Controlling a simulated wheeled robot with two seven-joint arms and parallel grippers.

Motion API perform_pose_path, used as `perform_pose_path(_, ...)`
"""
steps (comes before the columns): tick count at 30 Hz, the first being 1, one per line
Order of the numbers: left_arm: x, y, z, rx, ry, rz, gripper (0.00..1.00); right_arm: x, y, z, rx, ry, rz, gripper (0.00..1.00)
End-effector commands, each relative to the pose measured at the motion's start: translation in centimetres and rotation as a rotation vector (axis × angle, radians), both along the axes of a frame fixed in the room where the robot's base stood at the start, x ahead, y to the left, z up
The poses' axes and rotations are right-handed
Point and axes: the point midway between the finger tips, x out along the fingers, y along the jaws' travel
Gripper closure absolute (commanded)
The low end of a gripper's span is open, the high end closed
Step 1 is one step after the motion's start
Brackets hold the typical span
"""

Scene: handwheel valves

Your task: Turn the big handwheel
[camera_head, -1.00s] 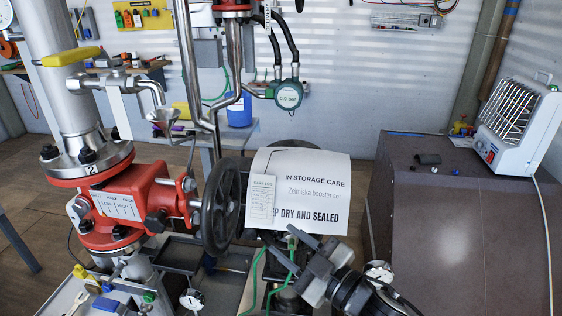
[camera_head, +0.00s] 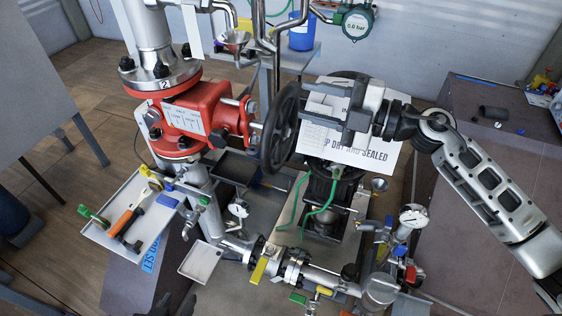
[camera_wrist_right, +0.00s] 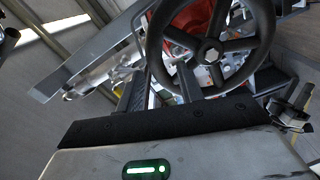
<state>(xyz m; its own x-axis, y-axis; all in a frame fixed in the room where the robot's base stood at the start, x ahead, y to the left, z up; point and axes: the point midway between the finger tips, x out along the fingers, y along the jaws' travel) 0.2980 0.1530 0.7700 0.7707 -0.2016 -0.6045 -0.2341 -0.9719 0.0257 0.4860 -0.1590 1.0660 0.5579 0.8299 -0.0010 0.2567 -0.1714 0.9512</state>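The big handwheel (camera_head: 272,130) is dark and spoked, seen nearly edge-on in the head view. It sits on the right end of a red valve body (camera_head: 195,115). In the right wrist view the wheel (camera_wrist_right: 209,55) shows face-on, with its hub, spokes and most of its rim. My right gripper (camera_head: 318,103) is to the right of the wheel, in front of a white paper sign. Its fingers look apart, with nothing seen between them. In the wrist view the fingers point toward the wheel; I cannot tell whether they touch it. My left gripper is not in view.
The paper sign (camera_head: 370,152) hangs just behind my right gripper. A tray with tools (camera_head: 125,205) is at lower left. Pipes with small coloured valves (camera_head: 290,270) and a gauge (camera_head: 413,216) run below. A brown cabinet (camera_head: 480,100) stands at right.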

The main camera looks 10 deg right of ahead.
Motion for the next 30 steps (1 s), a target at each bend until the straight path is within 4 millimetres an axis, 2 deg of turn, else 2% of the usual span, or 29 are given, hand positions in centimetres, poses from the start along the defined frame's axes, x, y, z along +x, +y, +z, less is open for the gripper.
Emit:
perform_pose_path(9, -0.4, 0.2, -0.4, 0.005, 0.015, 0.003, 0.64, 2.2, 3.3, 0.1, 0.003, -0.002, 0.0, 0.63)
perform_pose_path(28, -0.3, 0.1, 0.6, 0.002, 0.008, 0.003, 0.64, 2.2, 3.2, 0.0, 0.002, 0.001, -0.001, 0.63)
perform_pose_path(29, -0.3, 0.1, 0.7, 0.002, 0.008, 0.003, 0.64, 2.2, 3.2, 0.0, 0.002, 0.001, -0.001, 0.66)
perform_pose_path(30, -0.3, 0.1, 0.7, 0.002, 0.008, 0.003, 0.64, 2.2, 3.2, 0.0, 0.002, 0.001, -0.001, 0.77)
